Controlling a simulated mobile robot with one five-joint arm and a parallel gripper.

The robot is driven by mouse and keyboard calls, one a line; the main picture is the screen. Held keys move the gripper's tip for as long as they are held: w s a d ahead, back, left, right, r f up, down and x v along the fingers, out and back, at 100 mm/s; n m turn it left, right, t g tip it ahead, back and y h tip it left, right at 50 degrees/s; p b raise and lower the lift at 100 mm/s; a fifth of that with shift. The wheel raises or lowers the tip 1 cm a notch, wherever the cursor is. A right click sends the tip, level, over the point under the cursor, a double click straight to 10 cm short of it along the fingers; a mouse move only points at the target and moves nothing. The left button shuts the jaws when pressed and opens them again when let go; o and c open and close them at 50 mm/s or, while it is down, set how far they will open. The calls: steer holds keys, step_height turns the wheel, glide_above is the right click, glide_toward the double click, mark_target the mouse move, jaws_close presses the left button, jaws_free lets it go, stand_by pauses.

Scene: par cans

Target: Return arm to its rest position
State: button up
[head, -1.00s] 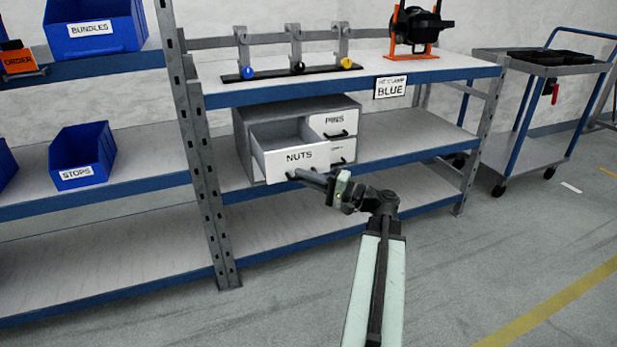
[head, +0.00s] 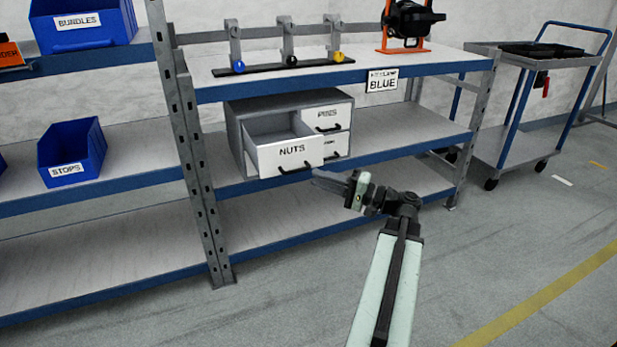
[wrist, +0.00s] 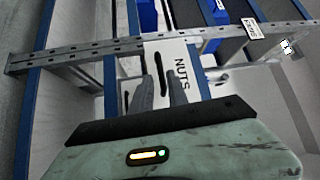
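My arm reaches forward in the head view, and my gripper (head: 325,181) is in front of and to the right of the NUTS drawer (head: 292,151). A small gap shows between the fingers and the drawer's front. The NUTS drawer is pulled out of its grey cabinet (head: 238,143), and its inside looks empty from here.
The cabinet stands on the middle shelf (head: 400,128) of a blue-edged rack. A grey rack post (head: 190,150) is left of it. Blue bins (head: 75,155) stand farther left. A cart (head: 535,110) is at the right. The floor (head: 490,250) right of my arm is clear.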

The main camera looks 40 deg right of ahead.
steer(key=shift+s, duration=0.1)
stand_by(0.4)
steer(key=w+a+f+n+g+y+p, duration=0.1)
steer(key=w+a+f+g+p, duration=0.2)
steer(key=a, duration=0.4)
steer(key=w+a+f+n+g, duration=0.2)
steer(key=w+a+f+g, duration=0.15)
steer(key=a, duration=0.35)
steer(key=w+a+f+n+g+y+p, duration=0.1)
steer(key=w+a+f+g+p, duration=0.1)
steer(key=w+a+f+g, duration=0.3)
steer(key=s+a+f+n+g+h+p, duration=0.1)
steer(key=a+f+n+g+h+p, duration=0.15)
steer(key=a, duration=0.45)
steer(key=s+a+f+n+g+h+p, duration=0.15)
steer(key=a+h, duration=0.25)
steer(key=a, duration=0.4)
steer(key=a+f+n+g+h+p, duration=0.1)
steer(key=a+n+g+h, duration=0.15)
steer(key=a, duration=0.45)
step_height(320, 180, up, 38)
steer(key=n+p, duration=0.1)
steer(key=p, duration=3.7)
steer(key=shift+a+f+h, duration=0.15)
steer(key=shift+a+h, duration=0.1)
steer(key=shift+h, duration=0.15)
